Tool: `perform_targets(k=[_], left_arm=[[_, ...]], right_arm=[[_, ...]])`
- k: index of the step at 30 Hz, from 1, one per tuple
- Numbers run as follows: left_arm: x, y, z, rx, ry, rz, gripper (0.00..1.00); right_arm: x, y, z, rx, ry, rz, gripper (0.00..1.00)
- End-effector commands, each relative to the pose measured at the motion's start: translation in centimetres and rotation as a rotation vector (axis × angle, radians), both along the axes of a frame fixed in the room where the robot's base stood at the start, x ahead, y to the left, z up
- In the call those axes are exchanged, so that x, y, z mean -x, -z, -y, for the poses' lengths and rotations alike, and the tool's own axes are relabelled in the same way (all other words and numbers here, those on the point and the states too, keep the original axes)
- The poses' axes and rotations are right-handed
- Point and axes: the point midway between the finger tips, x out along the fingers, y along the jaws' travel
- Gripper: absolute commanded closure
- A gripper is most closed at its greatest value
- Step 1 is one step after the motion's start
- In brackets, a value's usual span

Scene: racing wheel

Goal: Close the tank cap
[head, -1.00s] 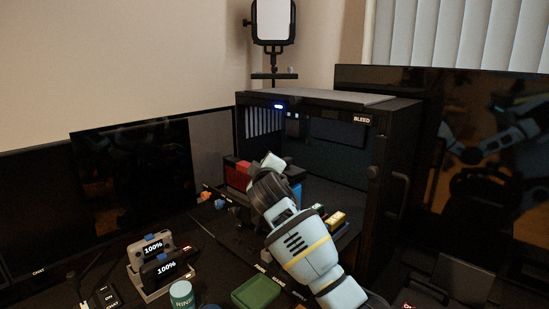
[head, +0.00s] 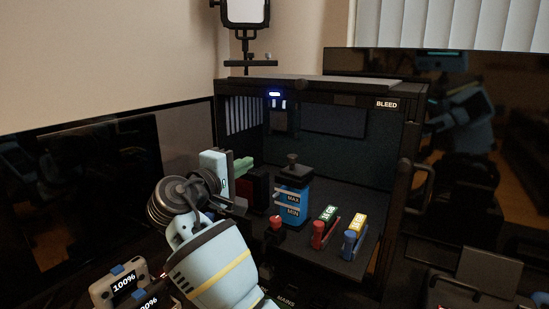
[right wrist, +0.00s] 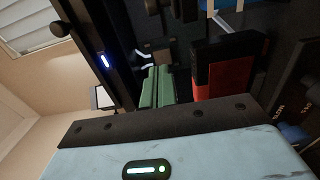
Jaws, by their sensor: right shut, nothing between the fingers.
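The tank (head: 291,201) is a blue container with MAX and MIN labels, standing inside the open black cabinet. Its black cap (head: 291,168), with a knob on top, shows above the tank; I cannot tell whether it is fully seated. My right gripper (head: 243,165) is left of the cap, apart from it, at about its height. Its green fingers are together and empty; they also show in the right wrist view (right wrist: 158,87). I cannot make out the tank surely in the right wrist view. My left gripper is not in view.
A red and black block (right wrist: 229,68) is close beside the fingers in the right wrist view. Red-handled (head: 318,234) and blue-handled (head: 351,242) levers stand right of the tank. The cabinet's frame (head: 404,200) borders the right. Battery devices (head: 121,285) sit front left.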

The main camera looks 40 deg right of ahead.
Motion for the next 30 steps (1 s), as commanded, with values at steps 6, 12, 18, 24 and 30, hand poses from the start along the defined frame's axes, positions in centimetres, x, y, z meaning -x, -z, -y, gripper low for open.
perform_targets(k=[6, 12, 18, 24, 30], left_arm=[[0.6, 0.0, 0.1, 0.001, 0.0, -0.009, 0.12], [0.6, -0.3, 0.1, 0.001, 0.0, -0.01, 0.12], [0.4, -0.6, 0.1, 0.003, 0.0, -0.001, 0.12], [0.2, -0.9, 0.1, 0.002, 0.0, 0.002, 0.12], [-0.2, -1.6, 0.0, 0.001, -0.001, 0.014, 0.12]], right_arm=[[-0.1, -0.1, 0.4, 0.002, 0.001, 0.001, 1.0], [-1.1, -0.2, 2.8, 0.002, 0.003, 0.001, 1.0], [-2.5, -0.2, 6.1, 0.002, 0.003, 0.001, 1.0], [-3.7, -0.2, 8.9, 0.002, 0.001, 0.001, 1.0], [-2.4, -0.2, 9.4, -0.001, -0.002, 0.004, 1.0]])
